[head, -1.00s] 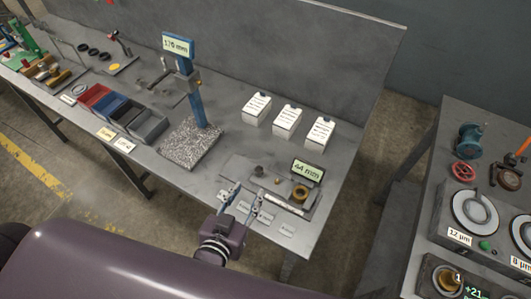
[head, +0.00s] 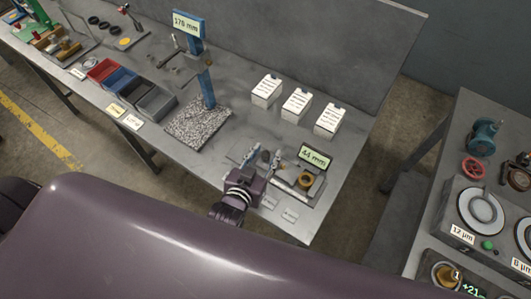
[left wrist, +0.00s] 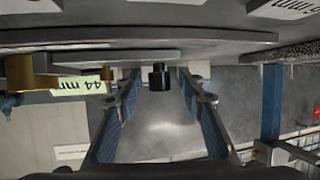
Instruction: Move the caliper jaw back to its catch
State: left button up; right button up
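The caliper stand shows a display reading 44 mm (head: 314,157) and a brass ring (head: 305,180) on a grey plate at the bench's front right. The display also shows upside down in the left wrist view (left wrist: 82,83). My left gripper (head: 264,158) reaches over the left part of this plate, its fingers spread. In the left wrist view my left gripper (left wrist: 161,92) has a dark cylindrical knob (left wrist: 160,77) between its open fingers, with visible gaps on both sides. I cannot tell whether this knob belongs to the caliper jaw. The catch is not distinguishable. My right gripper is not in view.
A blue height gauge (head: 207,87) stands on a speckled block (head: 198,131) left of the caliper. White boxes (head: 297,104) stand behind it. Red, blue and grey bins (head: 155,105) sit further left. Another bench (head: 425,215) with dials stands at right.

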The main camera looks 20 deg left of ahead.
aim_at(249, 151)
pick_arm(q)
jog(key=c, duration=0.3)
grip_shut()
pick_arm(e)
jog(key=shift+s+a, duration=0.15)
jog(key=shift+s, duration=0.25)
pick_arm(q)
jog(key=a, duration=0.1)
jog(key=w+a+p, duration=0.1)
jog(key=a, duration=0.1)
jog(key=a+p, duration=0.1)
jog(key=a, duration=0.1)
jog(key=shift+w+a+r, duration=0.1)
jog(key=shift+w+a, duration=0.1)
jog(key=shift+w, duration=0.05)
jog(key=shift+w+a, duration=0.1)
jog(key=shift+a, duration=0.2)
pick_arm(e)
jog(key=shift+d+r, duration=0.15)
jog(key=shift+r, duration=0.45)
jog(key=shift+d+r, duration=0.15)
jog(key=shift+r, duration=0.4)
